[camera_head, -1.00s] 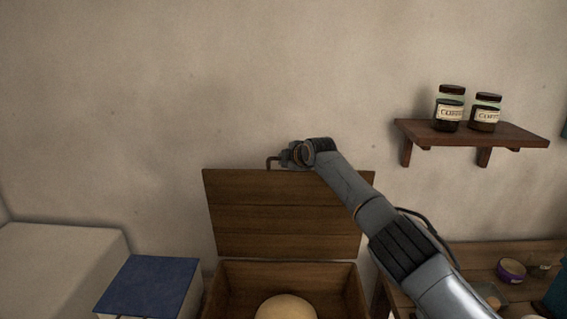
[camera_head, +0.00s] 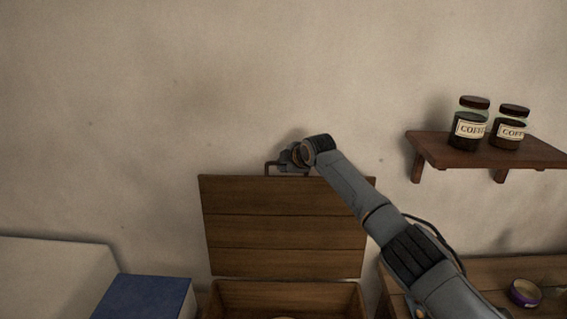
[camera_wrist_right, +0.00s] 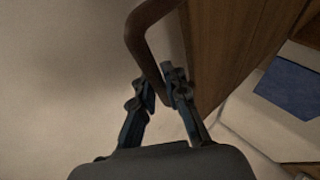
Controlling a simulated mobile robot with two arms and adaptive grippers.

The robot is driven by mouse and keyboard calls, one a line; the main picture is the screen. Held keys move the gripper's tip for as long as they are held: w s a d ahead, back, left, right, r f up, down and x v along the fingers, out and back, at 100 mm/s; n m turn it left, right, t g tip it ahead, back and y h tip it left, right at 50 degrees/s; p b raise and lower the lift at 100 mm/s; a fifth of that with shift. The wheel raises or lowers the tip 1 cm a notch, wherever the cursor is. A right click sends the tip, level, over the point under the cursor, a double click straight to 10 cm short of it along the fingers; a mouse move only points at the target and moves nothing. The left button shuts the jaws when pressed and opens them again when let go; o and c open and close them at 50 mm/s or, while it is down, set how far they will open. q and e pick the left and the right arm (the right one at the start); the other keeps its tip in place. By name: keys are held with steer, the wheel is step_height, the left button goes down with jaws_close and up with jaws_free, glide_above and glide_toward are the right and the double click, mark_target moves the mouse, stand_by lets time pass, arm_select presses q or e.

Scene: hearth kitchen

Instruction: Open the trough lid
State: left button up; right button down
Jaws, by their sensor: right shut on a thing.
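The wooden trough lid (camera_head: 285,228) stands raised, close to upright, behind the trough (camera_head: 285,294). A dark bar handle (camera_head: 268,167) is fixed at the lid's top edge. My right gripper (camera_head: 287,158) is at the handle and shut on it. In the right wrist view the fingers (camera_wrist_right: 162,88) close around the handle bar (camera_wrist_right: 146,48), with the lid's planks (camera_wrist_right: 225,45) beside them. My left gripper is not in view.
A wall shelf (camera_head: 480,152) with two coffee jars (camera_head: 470,124) is at the right. A wooden table (camera_head: 490,275) with a purple tin (camera_head: 524,293) stands below it. A blue-topped box (camera_head: 145,297) and a pale block (camera_head: 50,275) are left of the trough. The wall behind the lid is close.

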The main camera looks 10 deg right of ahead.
steer(key=c, duration=1.4)
jaws_free()
steer(key=shift+r, duration=0.15)
steer(key=shift+s, duration=0.1)
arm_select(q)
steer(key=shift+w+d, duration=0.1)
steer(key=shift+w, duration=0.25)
arm_select(e)
steer(key=v, duration=1.2)
